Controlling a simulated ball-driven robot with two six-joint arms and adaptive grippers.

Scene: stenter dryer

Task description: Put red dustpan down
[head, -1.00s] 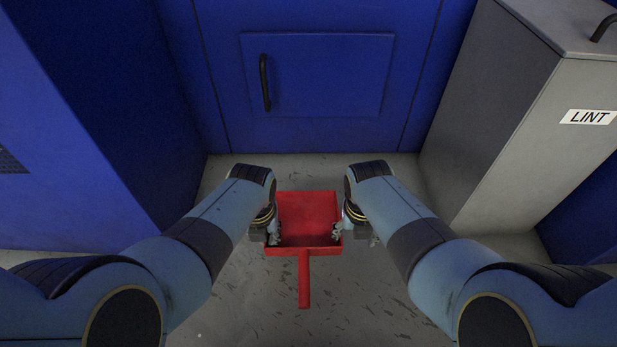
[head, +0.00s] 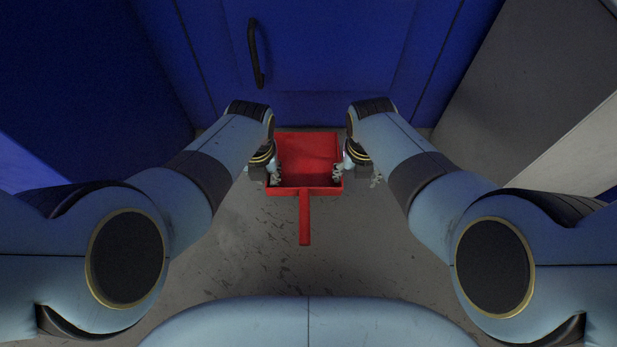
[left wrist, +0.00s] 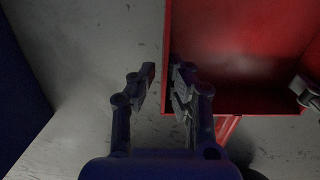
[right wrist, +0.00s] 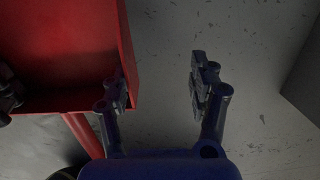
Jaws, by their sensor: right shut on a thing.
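The red dustpan (head: 305,152) lies between my two grippers in the head view, with its handle (head: 304,220) pointing toward me. My left gripper (head: 267,175) is at its left side wall; in the left wrist view (left wrist: 163,90) one finger is outside the wall and one inside, with a narrow gap, so its grip is unclear. My right gripper (head: 357,176) is shut on the dustpan's right side; in the right wrist view (right wrist: 158,88) one finger is over the red pan (right wrist: 60,60) and the other outside. I cannot tell whether the pan touches the floor.
A blue panel with a black handle (head: 256,52) stands ahead. A blue wall (head: 90,70) is at the left and a grey cabinet (head: 550,80) at the right. The grey floor (head: 250,240) around the dustpan is clear apart from dark marks.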

